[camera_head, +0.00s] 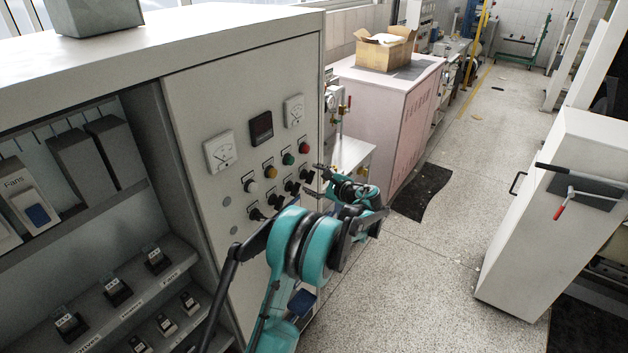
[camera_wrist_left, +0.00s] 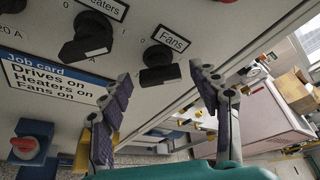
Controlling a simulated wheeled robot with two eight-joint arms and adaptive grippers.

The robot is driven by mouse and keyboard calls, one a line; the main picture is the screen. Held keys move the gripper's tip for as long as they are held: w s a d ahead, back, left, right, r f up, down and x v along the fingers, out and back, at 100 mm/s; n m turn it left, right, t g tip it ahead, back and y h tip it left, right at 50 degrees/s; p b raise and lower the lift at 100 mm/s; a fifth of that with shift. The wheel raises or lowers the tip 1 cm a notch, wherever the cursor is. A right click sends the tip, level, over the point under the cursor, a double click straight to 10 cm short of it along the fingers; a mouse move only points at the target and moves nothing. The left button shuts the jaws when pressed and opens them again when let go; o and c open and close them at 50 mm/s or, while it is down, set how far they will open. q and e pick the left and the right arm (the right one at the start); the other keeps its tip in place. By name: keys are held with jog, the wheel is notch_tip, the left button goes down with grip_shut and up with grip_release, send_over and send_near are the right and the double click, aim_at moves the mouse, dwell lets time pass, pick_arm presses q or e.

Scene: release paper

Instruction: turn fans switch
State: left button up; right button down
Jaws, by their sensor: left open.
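The Fans switch (camera_wrist_left: 158,58) is a black rotary knob under a "Fans" label (camera_wrist_left: 171,38) in the left wrist view. A "0" is printed to its left; I cannot tell its exact setting. My left gripper (camera_wrist_left: 161,74) is open, one finger on each side of the knob's lower part in that picture. No contact is visible. In the head view the left gripper (camera_head: 313,179) is at the lower right of the grey control panel (camera_head: 195,115), by the black knobs. The right gripper is not in view.
The Heaters knob (camera_wrist_left: 86,38) is left of Fans, above a job card (camera_wrist_left: 50,80) listing drives, heaters and fans on. A red control (camera_wrist_left: 27,145) is at lower left. A pink cabinet (camera_head: 405,115) stands behind; the floor (camera_head: 440,245) to the right is mostly clear.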

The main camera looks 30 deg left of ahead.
pick_arm(q)
jog(key=shift+a, duration=0.1)
jog(key=c, duration=1.2)
jog(key=shift+o, duration=0.2)
jog(key=n+y+b, duration=0.2)
jog(key=n+b, duration=0.2)
jog(key=n, duration=0.1)
jog(key=n+t+y+b, duration=0.1)
jog(key=n+y+b, duration=0.1)
jog(key=n+b, duration=0.2)
jog(key=f+n+t+y+b, duration=0.1)
jog(key=n+b, duration=0.3)
jog(key=n, duration=0.3)
jog(key=shift+n+y, duration=0.4)
